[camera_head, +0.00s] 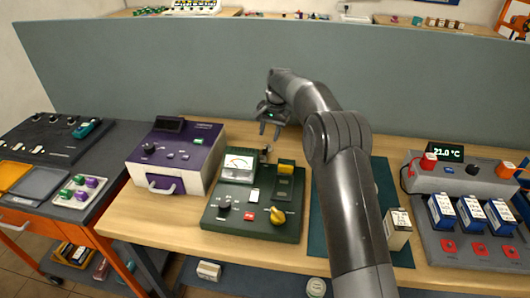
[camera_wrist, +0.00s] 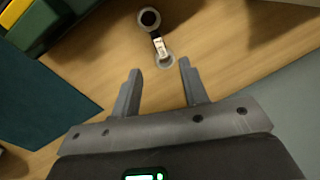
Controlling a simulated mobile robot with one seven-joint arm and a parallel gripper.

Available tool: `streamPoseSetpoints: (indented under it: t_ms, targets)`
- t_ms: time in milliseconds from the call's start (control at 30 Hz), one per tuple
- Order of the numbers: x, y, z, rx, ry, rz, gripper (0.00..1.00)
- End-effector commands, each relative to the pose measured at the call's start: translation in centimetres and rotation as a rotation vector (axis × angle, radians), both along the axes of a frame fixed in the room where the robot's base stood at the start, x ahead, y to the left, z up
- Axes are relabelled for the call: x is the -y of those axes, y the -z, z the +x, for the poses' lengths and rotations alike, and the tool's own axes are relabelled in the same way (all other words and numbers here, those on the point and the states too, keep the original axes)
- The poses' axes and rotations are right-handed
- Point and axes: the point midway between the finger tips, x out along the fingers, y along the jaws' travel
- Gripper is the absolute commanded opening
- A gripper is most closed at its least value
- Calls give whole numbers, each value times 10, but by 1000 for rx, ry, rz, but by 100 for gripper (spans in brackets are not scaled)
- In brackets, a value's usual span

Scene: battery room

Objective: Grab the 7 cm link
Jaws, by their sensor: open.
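The link (camera_wrist: 160,46) is a small grey bar with a ring at each end and a pale label in its middle. In the wrist view it is at the top centre over the wooden bench, its near ring just beyond my fingertips. My gripper (camera_wrist: 160,67) is open and empty, with one finger to each side of the line of the link. In the head view my gripper (camera_head: 270,131) hangs above the bench, behind the green meter box. A small grey piece (camera_head: 266,150) below it appears to be the link.
The green meter box (camera_head: 233,218) with a yellow knob stands close in front. A purple and white box (camera_head: 177,155) is to its left. A dark green mat (camera_head: 318,235) lies to the right, partly hidden by my arm. A grey partition (camera_head: 180,65) rises behind the bench.

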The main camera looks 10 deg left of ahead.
Motion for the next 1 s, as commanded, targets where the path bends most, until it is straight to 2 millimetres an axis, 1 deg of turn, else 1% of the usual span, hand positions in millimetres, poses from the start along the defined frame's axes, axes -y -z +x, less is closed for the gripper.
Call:
streamPoseSetpoints:
  t_ms: [33, 67, 267, 333, 500, 600, 833, 1000]
  targets:
    - [-1, 7, 0, -2, 0, -1, 40]
    - [-1, 10, 0, -2, 0, 0, 40]
    - [-3, 20, 0, 0, -1, 0, 40]
    - [-5, 27, 0, -1, -1, -1, 40]
    - [-10, 53, -1, -2, 0, 0, 40]
    - [-12, 64, 0, -1, 0, -1, 40]
    - [-13, 66, 0, 1, 0, 0, 40]
    - [-13, 66, 0, 1, 0, 0, 26]
